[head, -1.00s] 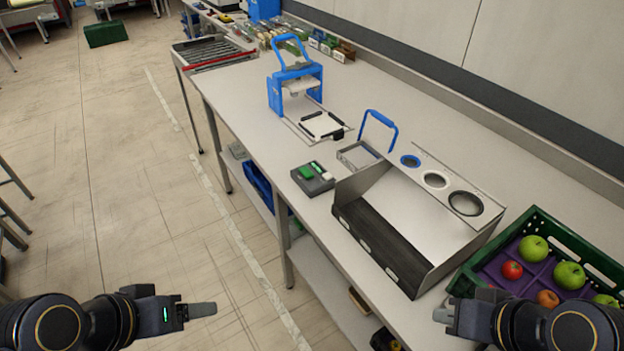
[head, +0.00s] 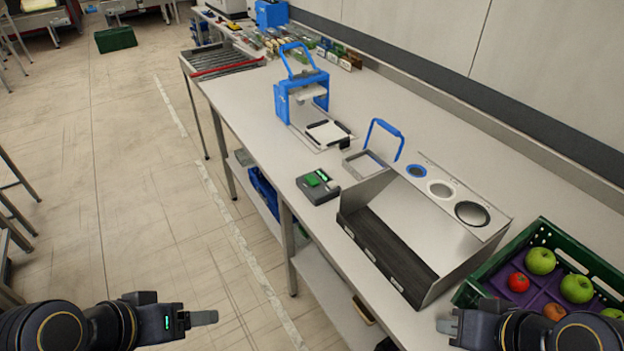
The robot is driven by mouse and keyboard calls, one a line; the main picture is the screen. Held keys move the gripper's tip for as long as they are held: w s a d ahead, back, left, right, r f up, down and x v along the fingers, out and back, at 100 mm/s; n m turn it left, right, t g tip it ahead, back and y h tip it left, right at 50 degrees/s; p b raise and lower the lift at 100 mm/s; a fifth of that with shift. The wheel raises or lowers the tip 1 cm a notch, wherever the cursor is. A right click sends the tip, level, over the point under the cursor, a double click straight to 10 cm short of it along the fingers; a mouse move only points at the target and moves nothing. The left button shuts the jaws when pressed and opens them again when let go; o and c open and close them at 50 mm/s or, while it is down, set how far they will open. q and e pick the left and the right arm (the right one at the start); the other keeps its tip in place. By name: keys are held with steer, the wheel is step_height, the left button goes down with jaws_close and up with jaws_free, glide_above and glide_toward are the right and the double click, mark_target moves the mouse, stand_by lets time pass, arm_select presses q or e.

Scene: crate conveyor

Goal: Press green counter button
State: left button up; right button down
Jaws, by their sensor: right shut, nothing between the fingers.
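The counter is a small dark grey box (head: 319,187) on the workbench, left of the steel chute. A green button (head: 312,180) is on its top, with a small greenish element beside it. My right gripper (head: 446,326) is shut and empty at the bottom right, in front of the bench and well apart from the counter. My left gripper (head: 205,318) is at the bottom left over the floor, far from the button. I see it side-on, one finger showing, with nothing visible in it.
The steel chute (head: 440,228) with round holes stands right of the counter. A green crate (head: 545,226) of apples is at the right. A blue press (head: 303,98) and a blue-handled frame (head: 385,130) stand behind. Bare bench top surrounds the counter's left and front.

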arm_select(q)
steer(key=shift+c, duration=0.3)
jaws_close()
stand_by(1.4)
